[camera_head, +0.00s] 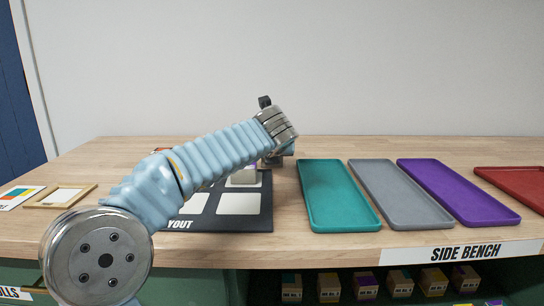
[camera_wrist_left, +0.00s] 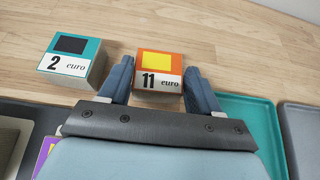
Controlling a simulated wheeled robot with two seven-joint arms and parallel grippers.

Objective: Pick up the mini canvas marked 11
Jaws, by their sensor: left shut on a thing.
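The mini canvas marked 11 (camera_wrist_left: 157,84) is an orange-edged block with a yellow square and the word euro on its white label, in the left wrist view. My left gripper (camera_wrist_left: 160,72) is shut on it, one blue-grey finger at each side. A teal canvas marked 2 (camera_wrist_left: 70,64) stands left of it, apart from the fingers. In the head view my left arm reaches over the bench; its gripper (camera_head: 278,160) is small and mostly hidden, and I cannot make out canvas 11 there. My right gripper is not in view.
Teal (camera_head: 338,195), grey (camera_head: 400,193), purple (camera_head: 457,190) and red (camera_head: 515,182) trays look empty on the bench. A dark layout mat (camera_head: 262,212) with pale squares lies under my arm. A wooden frame (camera_head: 42,200) lies left. Several boxes stand on the shelf below.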

